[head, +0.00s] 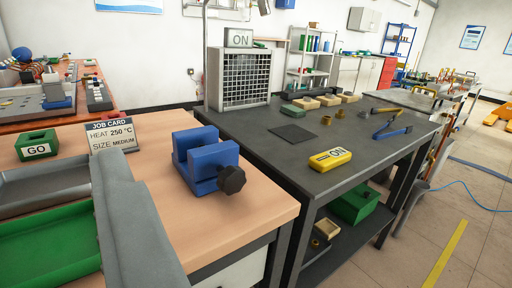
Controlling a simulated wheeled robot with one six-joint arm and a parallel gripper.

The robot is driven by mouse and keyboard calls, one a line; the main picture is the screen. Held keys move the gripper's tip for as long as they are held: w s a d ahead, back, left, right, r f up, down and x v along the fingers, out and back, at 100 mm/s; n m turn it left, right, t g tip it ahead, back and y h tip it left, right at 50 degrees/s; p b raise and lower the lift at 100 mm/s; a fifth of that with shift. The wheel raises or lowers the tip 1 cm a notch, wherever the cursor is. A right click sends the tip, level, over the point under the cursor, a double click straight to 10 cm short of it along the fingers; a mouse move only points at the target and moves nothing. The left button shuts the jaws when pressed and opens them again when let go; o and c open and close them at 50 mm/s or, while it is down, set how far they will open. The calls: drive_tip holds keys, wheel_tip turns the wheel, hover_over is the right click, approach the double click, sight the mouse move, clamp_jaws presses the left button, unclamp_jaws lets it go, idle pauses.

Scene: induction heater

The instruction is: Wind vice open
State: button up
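The blue vice (207,158) stands on the wooden bench top, right of the job card. Its two upright blue jaws show with a narrow gap between them, and I see no part held there. Its black knob handle (231,179) sticks out at the front right, towards the bench's right edge. No gripper fingers show in the head view, and nothing touches the vice or its knob.
A long grey bar (138,225) crosses the lower left beside a green tray (55,245). The job card (110,136) reads HEAT 250 °C, SIZE MEDIUM. A GO box (37,145) stands left.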

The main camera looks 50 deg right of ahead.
drive_tip(key=w+d+f, duration=0.3)
drive_tip(key=d+f, duration=0.1)
drive_tip(key=d, duration=0.3)
drive_tip(key=y, duration=0.2)
approach(236, 183)
drive_tip(key=w, duration=0.4)
drive_tip(key=w+d, duration=0.1)
drive_tip(key=w, duration=0.7)
drive_tip(key=shift+w+d+r, duration=0.1)
drive_tip(key=shift+w+d, duration=0.05)
drive_tip(key=shift+d, duration=0.15)
drive_tip(key=c, duration=1)
